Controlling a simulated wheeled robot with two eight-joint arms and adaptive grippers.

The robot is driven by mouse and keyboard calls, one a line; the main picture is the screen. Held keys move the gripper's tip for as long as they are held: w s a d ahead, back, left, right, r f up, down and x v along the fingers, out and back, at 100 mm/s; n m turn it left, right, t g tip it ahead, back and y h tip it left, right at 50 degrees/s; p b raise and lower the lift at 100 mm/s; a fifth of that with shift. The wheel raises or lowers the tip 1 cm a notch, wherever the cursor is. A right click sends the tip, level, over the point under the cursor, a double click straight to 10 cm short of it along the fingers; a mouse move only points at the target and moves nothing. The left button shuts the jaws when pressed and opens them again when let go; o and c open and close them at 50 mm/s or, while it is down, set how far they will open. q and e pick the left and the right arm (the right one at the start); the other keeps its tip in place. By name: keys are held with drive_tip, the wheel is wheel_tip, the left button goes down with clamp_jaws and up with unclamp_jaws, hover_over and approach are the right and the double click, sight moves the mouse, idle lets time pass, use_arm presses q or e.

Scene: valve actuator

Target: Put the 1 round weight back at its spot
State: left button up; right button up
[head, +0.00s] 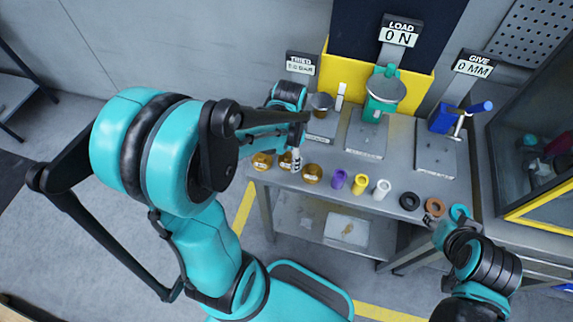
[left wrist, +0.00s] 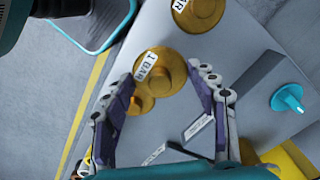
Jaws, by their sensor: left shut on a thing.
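In the left wrist view, a brass round weight (left wrist: 175,65) with a "1 BAR" label sits between the fingertips of my left gripper (left wrist: 166,80), which is shut on it. A second brass weight (left wrist: 142,104) is partly hidden behind it, and a third (left wrist: 198,12) is at the top edge. In the head view, my left gripper (head: 296,160) is over the front left of the bench, among brass weights (head: 262,161) (head: 312,174). The held weight (head: 285,161) is partly hidden there. My right gripper (head: 443,236) is near the bench's front right; its jaws are unclear.
Purple (head: 339,179), yellow (head: 360,184) and white (head: 382,189) pieces stand along the bench front.

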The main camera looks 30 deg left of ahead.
sight(287, 164)
use_arm(q)
drive_tip(key=shift+a+f, duration=0.25)
drive_tip(key=shift+f, duration=0.25)
wheel_tip(287, 164, down, 4)
drive_tip(key=shift+r+b, duration=0.25)
drive_tip(key=shift+b, duration=0.65)
drive_tip(key=shift+s+r, duration=0.1)
drive_tip(key=o, duration=1.2)
